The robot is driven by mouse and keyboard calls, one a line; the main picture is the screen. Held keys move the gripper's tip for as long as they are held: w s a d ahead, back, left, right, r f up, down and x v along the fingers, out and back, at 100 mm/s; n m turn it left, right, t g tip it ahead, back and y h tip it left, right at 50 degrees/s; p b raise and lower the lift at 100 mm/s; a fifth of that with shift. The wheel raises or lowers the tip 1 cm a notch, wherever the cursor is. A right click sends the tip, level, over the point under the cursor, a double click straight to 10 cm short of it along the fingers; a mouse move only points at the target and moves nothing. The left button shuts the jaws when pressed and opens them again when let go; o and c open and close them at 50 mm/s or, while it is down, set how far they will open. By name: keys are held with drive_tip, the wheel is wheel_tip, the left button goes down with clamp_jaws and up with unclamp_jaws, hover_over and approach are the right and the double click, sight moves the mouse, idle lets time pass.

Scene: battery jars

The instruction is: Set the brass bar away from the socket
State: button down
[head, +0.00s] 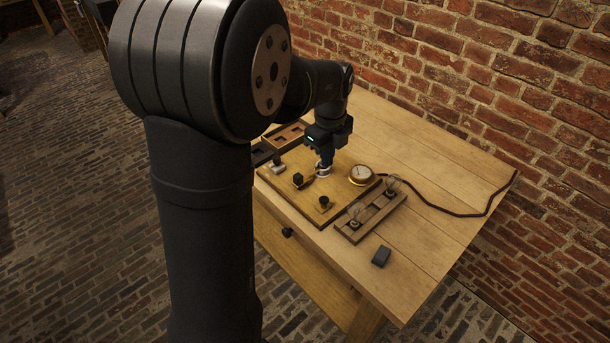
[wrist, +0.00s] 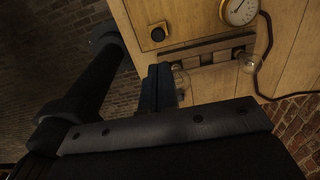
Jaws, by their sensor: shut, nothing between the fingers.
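The wooden board (head: 292,208) lies on the table and carries several fittings. My gripper (head: 325,163) points down over the board's back part, close above a small white round fitting (head: 323,172) that may be the socket. A short brownish bar (head: 309,182), possibly the brass bar, runs between this fitting and a black knob (head: 298,180); I cannot tell if my gripper touches it. In the wrist view my gripper's fingers (wrist: 158,76) are shut with nothing visible between them. The bar and socket are not visible there.
A round dial gauge (head: 361,175) with a dark cable stands right of my gripper. A wooden rack (head: 371,213) with glass bulbs lies at the board's right. A dark block (head: 381,256) sits near the front edge. The table's right side is mostly free.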

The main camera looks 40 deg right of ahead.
sight(298, 176)
idle(0.3)
drive_tip(key=c, duration=1.9)
unclamp_jaws()
drive_tip(key=shift+w, duration=0.1)
drive_tip(key=shift+c, duration=0.2)
drive_tip(key=o, duration=0.7)
drive_tip(key=w+r, duration=0.3)
drive_tip(key=w, duration=0.7)
drive_tip(key=shift+a+r, duration=0.3)
drive_tip(key=shift+r, duration=0.1)
wheel_tip(298, 176, down, 17)
drive_tip(key=shift+w+f, duration=0.1)
clamp_jaws()
